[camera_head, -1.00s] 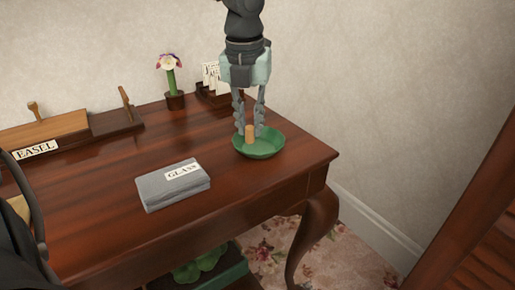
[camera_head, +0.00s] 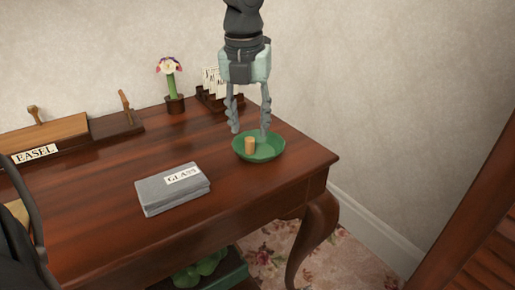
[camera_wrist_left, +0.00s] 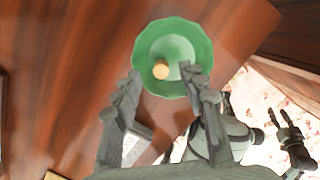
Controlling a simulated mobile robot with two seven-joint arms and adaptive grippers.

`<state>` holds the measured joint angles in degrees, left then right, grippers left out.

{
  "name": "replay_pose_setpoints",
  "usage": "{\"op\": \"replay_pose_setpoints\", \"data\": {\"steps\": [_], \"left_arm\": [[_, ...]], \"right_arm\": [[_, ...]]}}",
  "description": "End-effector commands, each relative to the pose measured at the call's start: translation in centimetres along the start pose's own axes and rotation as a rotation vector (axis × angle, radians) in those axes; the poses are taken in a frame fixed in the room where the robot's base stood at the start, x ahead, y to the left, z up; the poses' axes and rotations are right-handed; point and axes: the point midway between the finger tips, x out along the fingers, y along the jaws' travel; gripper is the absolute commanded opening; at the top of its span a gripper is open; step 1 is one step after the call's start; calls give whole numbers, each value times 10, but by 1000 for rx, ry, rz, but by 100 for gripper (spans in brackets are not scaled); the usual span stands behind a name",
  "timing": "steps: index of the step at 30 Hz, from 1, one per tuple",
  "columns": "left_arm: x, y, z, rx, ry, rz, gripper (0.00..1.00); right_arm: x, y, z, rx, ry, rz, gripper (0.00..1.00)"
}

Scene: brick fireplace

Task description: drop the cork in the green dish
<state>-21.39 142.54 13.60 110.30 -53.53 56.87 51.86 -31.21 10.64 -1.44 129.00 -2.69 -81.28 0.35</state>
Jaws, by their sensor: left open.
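My left gripper (camera_head: 249,131) hangs over the green dish (camera_head: 273,150) with its two fingers spread apart and nothing between them. The small tan cork (camera_head: 250,145) is upright inside the dish's outline, below the fingertips and apart from them. I cannot tell for sure whether it touches the dish's bottom. In the left wrist view the cork (camera_wrist_left: 160,69) shows within the round green dish (camera_wrist_left: 190,48), beyond the open fingers (camera_wrist_left: 162,88). What seems to be my right gripper (camera_wrist_left: 285,130) shows small and dark at that view's right.
The dish stands near the table's right end. A grey block labelled GLASS (camera_head: 165,193) lies to its left. A flower in a pot (camera_head: 174,102) and a card rack (camera_head: 207,98) stand behind. A wooden stand labelled EASEL (camera_head: 60,133) is at the back left.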

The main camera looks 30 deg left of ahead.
Motion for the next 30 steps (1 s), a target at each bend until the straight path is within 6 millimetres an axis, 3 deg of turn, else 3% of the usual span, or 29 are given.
{"op": "replay_pose_setpoints", "data": {"steps": [9,15,30], "left_arm": [[-68,0,1,-1,-5,-2,42],[-97,0,0,-1,-2,-1,42],[-105,0,0,0,0,-1,42]], "right_arm": [[0,0,0,0,0,0,41],[0,0,0,0,0,0,41],[0,0,0,-1,-1,0,41]]}}
